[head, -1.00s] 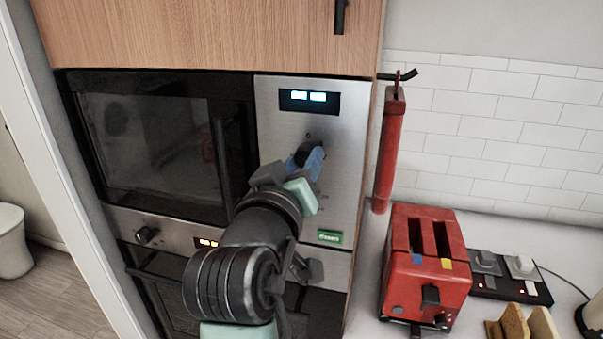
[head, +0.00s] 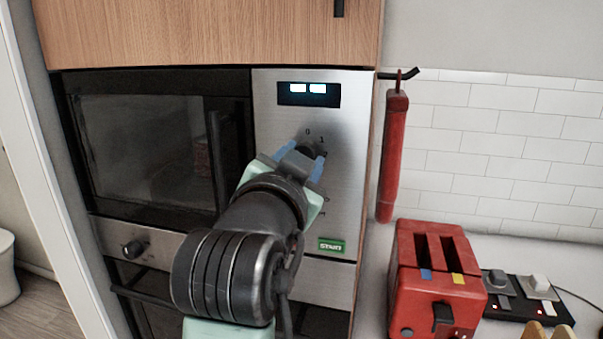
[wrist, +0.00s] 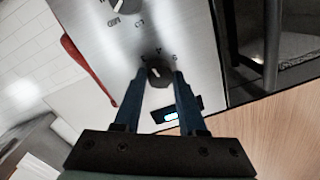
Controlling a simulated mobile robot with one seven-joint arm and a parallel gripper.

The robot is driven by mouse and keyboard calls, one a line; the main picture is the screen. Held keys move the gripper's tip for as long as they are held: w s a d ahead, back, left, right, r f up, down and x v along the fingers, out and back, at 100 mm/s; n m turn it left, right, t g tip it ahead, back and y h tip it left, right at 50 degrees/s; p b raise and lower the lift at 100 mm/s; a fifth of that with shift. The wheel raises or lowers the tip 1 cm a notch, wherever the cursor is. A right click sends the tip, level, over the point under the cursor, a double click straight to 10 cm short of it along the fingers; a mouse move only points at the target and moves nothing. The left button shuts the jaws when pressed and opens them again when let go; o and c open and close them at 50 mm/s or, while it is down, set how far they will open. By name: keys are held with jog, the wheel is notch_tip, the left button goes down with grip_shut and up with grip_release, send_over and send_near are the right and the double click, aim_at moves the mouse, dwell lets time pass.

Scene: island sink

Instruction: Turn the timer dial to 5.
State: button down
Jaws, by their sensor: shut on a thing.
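The timer dial (head: 309,147) is a dark round knob on the steel control panel (head: 345,200), below the lit display (head: 309,94).
A second knob (wrist: 125,4) shows at the top edge of the wrist view. A green start button (head: 331,246) is low on the panel. The dark oven door (head: 145,150) is left.

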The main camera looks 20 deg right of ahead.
jog(key=shift+f+m+h+b, duration=0.1)
jog(key=shift+m+h+b, duration=0.15)
jog(key=shift+m+b, duration=3)
jog(key=shift+f+m+h+b, duration=0.2)
jog(key=shift+m+b, duration=1.3)
jog(key=shift+m, duration=3.45)
jog(key=shift+r+m, duration=0.2)
jog(key=shift+m, duration=0.1)
jog(key=shift+c, duration=2.4)
grip_release()
jog(key=b+v, duration=0.2)
jog(key=v, duration=1.1)
jog(key=shift+f, duration=0.2)
